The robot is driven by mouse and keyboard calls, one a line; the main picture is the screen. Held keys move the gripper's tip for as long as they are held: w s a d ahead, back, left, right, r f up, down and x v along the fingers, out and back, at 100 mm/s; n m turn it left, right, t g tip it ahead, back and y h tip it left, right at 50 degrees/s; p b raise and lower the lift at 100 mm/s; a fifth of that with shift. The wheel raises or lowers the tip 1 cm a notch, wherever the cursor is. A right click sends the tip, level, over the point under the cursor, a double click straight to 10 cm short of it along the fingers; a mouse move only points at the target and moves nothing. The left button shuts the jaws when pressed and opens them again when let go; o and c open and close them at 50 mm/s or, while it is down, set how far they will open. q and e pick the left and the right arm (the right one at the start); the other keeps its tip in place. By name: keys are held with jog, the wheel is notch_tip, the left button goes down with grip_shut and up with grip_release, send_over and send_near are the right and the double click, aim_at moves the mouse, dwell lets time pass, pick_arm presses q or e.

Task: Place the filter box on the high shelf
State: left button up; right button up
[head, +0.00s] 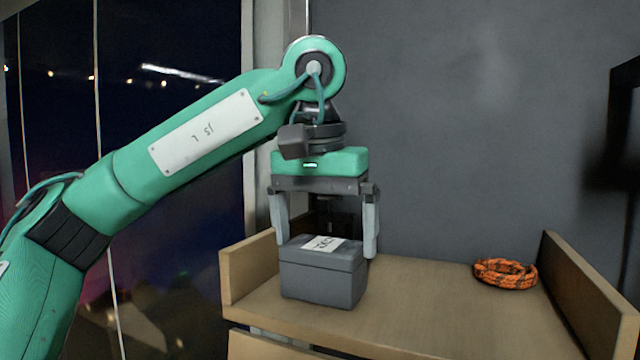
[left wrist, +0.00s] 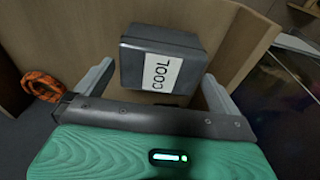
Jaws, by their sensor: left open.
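The filter box (head: 322,273) is a dark grey lidded box with a white label on top. It sits on the wooden shelf (head: 420,290), towards its left end. My right gripper is not in view.
An orange and black coil of rope (head: 505,273) lies on the right part of the shelf. Raised wooden side panels (head: 585,300) bound the shelf, and a grey wall (head: 450,130) stands behind it. The shelf between box and coil is clear. A dark window (head: 170,60) is at left.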

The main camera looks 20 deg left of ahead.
aim_at(319, 247)
pick_arm(q)
jog(key=r, duration=0.5)
jog(key=s+r, duration=0.1)
jog(key=r, duration=0.1)
jog(key=shift+s+r, duration=0.1)
jog(key=shift+r, duration=0.15)
dwell(0.3)
